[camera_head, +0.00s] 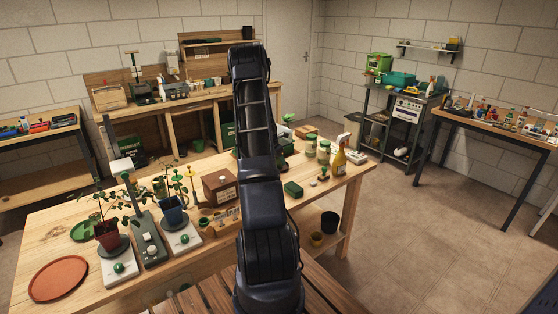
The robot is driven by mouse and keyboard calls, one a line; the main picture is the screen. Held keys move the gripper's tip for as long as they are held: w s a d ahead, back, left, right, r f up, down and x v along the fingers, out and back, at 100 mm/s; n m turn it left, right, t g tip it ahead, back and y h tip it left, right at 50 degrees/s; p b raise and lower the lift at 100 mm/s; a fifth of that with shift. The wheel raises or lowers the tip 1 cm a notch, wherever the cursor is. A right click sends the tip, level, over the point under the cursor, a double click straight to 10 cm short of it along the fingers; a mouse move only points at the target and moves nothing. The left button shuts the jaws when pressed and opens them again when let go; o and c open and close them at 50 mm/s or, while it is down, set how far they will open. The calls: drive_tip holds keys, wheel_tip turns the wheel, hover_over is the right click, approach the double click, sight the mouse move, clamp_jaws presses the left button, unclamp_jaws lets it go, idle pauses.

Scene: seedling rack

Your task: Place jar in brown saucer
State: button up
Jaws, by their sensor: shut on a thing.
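A round reddish-brown saucer (58,278) lies empty at the near left corner of the wooden bench. Two jars stand towards the bench's right end, left of an orange spray bottle: one jar (311,146) and another jar (323,154) in front of it. I cannot tell which jar the task means. My arm rises upright through the middle of the view and hides part of the bench. My gripper does not show; it seems hidden behind the arm, so anything it holds is hidden too.
On the bench (38,226), potted seedlings stand on scale-like devices right of the saucer. A brown box (220,187) is left of my arm. Bare wood shows behind the saucer.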

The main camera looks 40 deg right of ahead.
drive_tip(key=shift+f, duration=0.15)
drive_tip(key=o, duration=1)
drive_tip(key=shift+o, duration=0.2)
drive_tip(key=s+a+r+m+t, duration=0.1)
drive_tip(key=a+r+m, duration=0.1)
drive_tip(key=a+r, duration=0.75)
drive_tip(key=s+a+r+m, duration=0.2)
drive_tip(key=a+r, duration=0.4)
drive_tip(key=r, duration=0.7)
drive_tip(key=s+a+r+m+t+y, duration=0.1)
drive_tip(key=s+a+r+m, duration=0.1)
drive_tip(key=s+a+r, duration=0.4)
drive_tip(key=s+a+r+m, duration=0.25)
drive_tip(key=a+r, duration=0.25)
drive_tip(key=a, duration=0.3)
drive_tip(key=s+a+r+m+t+y, duration=0.1)
drive_tip(key=s+a+m, duration=0.3)
drive_tip(key=s+a, duration=0.6)
drive_tip(key=s+a+r+m+t+y, duration=0.1)
drive_tip(key=s+a+r+m+y, duration=0.1)
drive_tip(key=s+a+m, duration=0.3)
drive_tip(key=s+a, duration=0.4)
drive_tip(key=s, duration=0.7)
drive_tip(key=shift+a+r+t, duration=0.25)
drive_tip(key=shift+a+t, duration=0.05)
drive_tip(key=shift+a, duration=0.1)
